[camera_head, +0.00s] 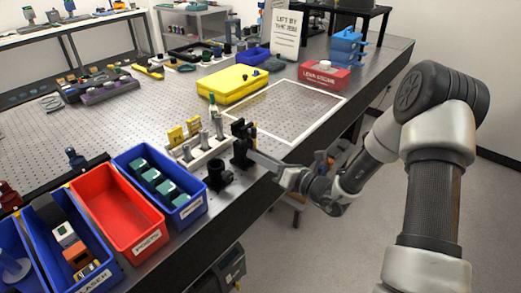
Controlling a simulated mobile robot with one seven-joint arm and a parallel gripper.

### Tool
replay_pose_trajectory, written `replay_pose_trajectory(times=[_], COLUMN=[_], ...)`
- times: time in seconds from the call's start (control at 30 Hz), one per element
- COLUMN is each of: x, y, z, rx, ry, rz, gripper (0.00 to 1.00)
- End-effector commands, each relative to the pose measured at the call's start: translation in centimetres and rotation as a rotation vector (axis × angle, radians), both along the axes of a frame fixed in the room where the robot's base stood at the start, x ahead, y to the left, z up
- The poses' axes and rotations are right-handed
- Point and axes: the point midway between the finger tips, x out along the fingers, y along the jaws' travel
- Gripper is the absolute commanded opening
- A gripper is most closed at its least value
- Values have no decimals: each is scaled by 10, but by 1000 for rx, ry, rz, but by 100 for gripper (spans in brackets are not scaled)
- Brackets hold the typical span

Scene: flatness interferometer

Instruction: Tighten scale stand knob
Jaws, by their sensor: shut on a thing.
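A small black upright stand (239,143), which looks like the scale stand, is on the near edge of the optical table. My arm comes in from the right, and my gripper (256,157) reaches the stand's right side. My gripper is shut on a small part there, which seems to be the stand's knob. The knob itself is hidden by the fingers and too small to make out.
A black cylindrical mount (220,176) stands close in front. A white rack (200,152) with several posts is to the left. Blue (189,219) and red (148,243) bins line the near edge. A yellow case (232,84) lies behind. A white-outlined area (290,110) is clear.

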Motion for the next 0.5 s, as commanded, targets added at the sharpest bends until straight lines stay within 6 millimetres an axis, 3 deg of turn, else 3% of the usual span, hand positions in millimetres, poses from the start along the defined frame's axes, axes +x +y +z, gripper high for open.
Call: replay_pose_trajectory(times=[0.5], x=[-1], y=[-1], z=[3], rx=[295], ry=[381], rz=[-2], gripper=[2])
